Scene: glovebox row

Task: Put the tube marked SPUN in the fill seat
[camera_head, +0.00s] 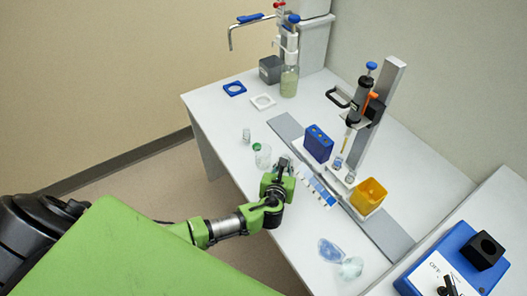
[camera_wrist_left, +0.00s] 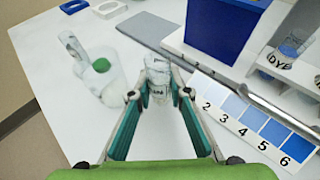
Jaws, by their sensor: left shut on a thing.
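My left gripper (camera_head: 284,166) is over the white bench, in front of the blue box. In the left wrist view its fingers (camera_wrist_left: 159,94) are closed on a clear tube (camera_wrist_left: 158,74). The tube's label is partly hidden by the fingers, and I can read only its last letters, which look like "UN". A tube marked DYE (camera_wrist_left: 283,56) stands upright at the right of the wrist view, in the white holder (camera_head: 340,184) below the syringe dispenser (camera_head: 361,102). I cannot tell which place there is the fill seat. My right gripper is not in view.
A numbered blue colour card (camera_wrist_left: 245,118) lies right of the gripper. The blue box (camera_head: 318,144) stands behind it, and a yellow bin (camera_head: 368,196) is to the right. Goggles (camera_head: 330,250) lie near the front.

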